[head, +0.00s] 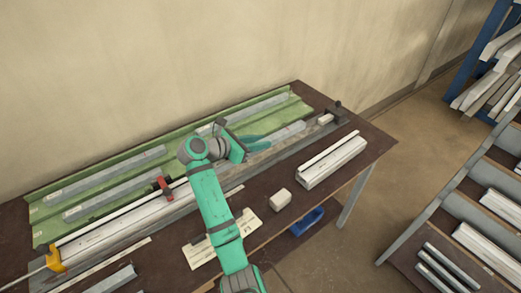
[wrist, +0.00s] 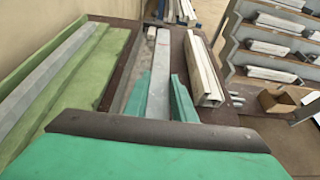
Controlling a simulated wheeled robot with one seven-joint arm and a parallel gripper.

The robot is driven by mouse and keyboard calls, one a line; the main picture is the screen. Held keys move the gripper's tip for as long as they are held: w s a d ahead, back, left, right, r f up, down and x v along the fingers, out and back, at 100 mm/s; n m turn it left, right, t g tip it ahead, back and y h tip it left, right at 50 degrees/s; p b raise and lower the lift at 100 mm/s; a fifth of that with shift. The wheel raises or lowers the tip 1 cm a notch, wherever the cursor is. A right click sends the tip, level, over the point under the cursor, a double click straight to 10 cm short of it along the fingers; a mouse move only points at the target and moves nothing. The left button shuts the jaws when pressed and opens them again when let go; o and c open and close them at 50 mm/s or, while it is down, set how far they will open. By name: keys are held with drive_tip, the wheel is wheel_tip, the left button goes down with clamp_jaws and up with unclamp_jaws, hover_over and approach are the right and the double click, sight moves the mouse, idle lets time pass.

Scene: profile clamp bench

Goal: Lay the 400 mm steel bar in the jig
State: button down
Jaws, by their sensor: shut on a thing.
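My gripper (head: 256,142) is over the middle of the bench, with green fingers. In the wrist view the fingers stand on either side of a flat grey steel bar (wrist: 158,80), shut on it. The bar (head: 291,131) runs away from the gripper to the right in the head view, roughly in line with the bench's length. The long jig (head: 130,218) runs along the bench, with a red clamp (head: 164,187) and a yellow piece (head: 55,259) at its left end. My arm and gripper hide part of the jig. I cannot tell whether the bar touches it.
A green tray (head: 42,232) with several grey bars lies along the wall side. A white profile (head: 332,161), a pale block (head: 280,200) and a cream sheet (head: 199,254) lie on the front side. A blue bin (head: 306,222) is below. Racks stand at right.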

hover_over(260, 157)
wheel_tip(260, 157, down, 6)
drive_tip(key=f, duration=0.3)
drive_tip(key=shift+w, duration=0.2)
drive_tip(key=shift+s+a+f, duration=0.1)
drive_tip(key=shift+a, duration=0.05)
drive_tip(key=shift+f, duration=0.15)
